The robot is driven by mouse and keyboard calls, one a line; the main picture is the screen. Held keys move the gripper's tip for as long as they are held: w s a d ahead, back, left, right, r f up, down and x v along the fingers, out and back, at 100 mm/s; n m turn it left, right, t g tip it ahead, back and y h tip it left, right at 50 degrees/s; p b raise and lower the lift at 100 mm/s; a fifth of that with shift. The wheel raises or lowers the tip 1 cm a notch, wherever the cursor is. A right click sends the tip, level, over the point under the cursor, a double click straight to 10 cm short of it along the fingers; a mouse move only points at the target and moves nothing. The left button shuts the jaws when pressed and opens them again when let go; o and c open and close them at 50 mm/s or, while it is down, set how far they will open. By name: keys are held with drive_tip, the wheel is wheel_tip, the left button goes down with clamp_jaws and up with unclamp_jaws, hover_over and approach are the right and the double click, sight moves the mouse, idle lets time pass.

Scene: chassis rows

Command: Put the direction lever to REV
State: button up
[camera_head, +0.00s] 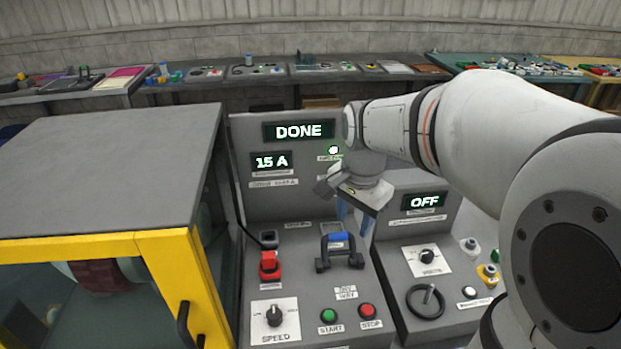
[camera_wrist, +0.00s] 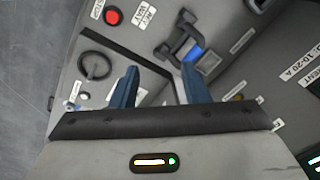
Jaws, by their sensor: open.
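A short grey stick stands in a black ring (camera_head: 425,302) on the right panel; the ring also shows in the wrist view (camera_wrist: 97,66). My gripper (camera_head: 354,222) is open and empty above the panel, behind and right of the black handle. Its blue fingers (camera_wrist: 160,82) are apart.
A SPEED knob (camera_head: 274,316), a green START button (camera_head: 328,315) and a red STOP button (camera_head: 368,311) line the front. Displays read DONE (camera_head: 298,131), 15 A (camera_head: 271,162) and OFF (camera_head: 424,201). A yellow-framed cabinet (camera_head: 165,240) stands at the left.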

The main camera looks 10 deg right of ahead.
sight(338, 233)
drive_tip(key=w+f+m, duration=0.1)
drive_tip(key=w+m, duration=0.1)
drive_tip(key=w, duration=0.1)
drive_tip(key=w+f+m+g+b, duration=0.1)
drive_tip(key=w+f+m, duration=0.1)
drive_tip(key=w+m, duration=0.1)
drive_tip(key=w+f+m, duration=0.2)
drive_tip(key=w, duration=0.1)
drive_tip(key=shift+w+a+m, duration=0.15)
drive_tip(key=shift+a+m, duration=0.05)
drive_tip(key=shift+m, duration=0.1)
drive_tip(key=shift+w+f, duration=0.1)
drive_tip(key=shift+f, duration=0.2)
wheel_tip(338, 233, down, 7)
drive_tip(key=shift+f, duration=0.1)
clamp_jaws()
